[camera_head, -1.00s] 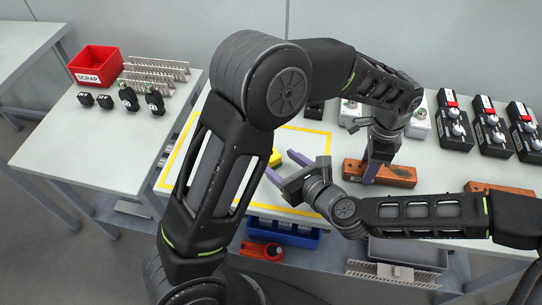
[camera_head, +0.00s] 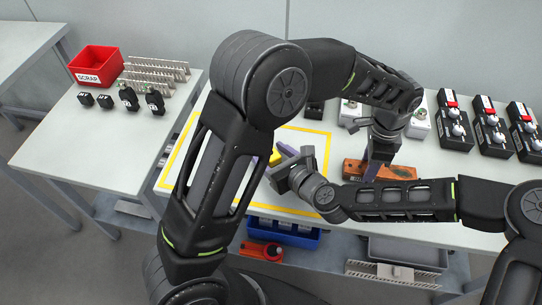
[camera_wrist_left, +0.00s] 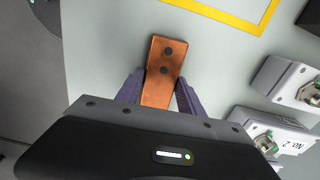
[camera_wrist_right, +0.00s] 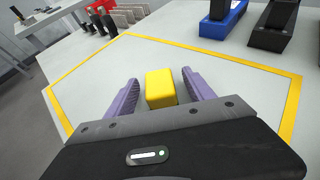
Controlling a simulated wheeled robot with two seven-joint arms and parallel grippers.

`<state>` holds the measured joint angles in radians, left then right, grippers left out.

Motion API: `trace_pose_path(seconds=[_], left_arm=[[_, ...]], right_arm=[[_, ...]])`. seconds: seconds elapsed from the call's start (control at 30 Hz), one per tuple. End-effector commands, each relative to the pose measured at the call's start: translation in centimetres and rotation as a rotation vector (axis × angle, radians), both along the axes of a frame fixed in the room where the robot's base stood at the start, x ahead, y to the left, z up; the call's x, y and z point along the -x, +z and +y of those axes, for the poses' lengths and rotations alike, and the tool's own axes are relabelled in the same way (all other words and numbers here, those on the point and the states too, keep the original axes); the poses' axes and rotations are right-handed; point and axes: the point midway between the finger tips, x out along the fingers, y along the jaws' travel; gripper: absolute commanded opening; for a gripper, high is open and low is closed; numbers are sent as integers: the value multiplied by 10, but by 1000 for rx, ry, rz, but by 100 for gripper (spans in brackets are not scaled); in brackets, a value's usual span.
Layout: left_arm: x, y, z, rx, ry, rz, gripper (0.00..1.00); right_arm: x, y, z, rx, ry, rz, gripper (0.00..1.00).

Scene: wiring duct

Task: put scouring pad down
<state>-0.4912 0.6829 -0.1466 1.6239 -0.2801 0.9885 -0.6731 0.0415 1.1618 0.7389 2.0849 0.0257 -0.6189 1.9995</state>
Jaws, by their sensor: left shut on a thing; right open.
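A small yellow block (camera_head: 275,158), the only pad-like thing in view, sits on the table inside the yellow outline. It also shows in the right wrist view (camera_wrist_right: 161,89). My right gripper (camera_head: 274,160) is open with its purple fingers on either side of the block; the right wrist view shows gaps between fingers and block. My left gripper (camera_head: 372,172) is shut on an orange-brown block with two dark holes (camera_head: 400,172). That block lies between its fingers in the left wrist view (camera_wrist_left: 162,75).
A yellow outline (camera_head: 180,150) marks the table, partly hidden by my left arm. Black boxes with red parts (camera_head: 491,125) stand at the right. A red SCRAP bin (camera_head: 96,65) is on the side table. A blue tray (camera_head: 284,232) sits below the front edge.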

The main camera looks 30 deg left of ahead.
Motion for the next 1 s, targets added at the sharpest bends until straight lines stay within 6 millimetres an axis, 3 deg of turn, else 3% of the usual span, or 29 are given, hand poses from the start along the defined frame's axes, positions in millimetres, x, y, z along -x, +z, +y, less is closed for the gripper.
trace_pose_path(seconds=[0.37, 1.0], left_arm=[[0, 0, 0, 0, 0, 0, 0], [0, 0, 0, 0, 0, 0, 0]], right_arm=[[0, 0, 0, 0, 0, 0, 62], [0, 0, 0, 0, 0, 0, 9]])
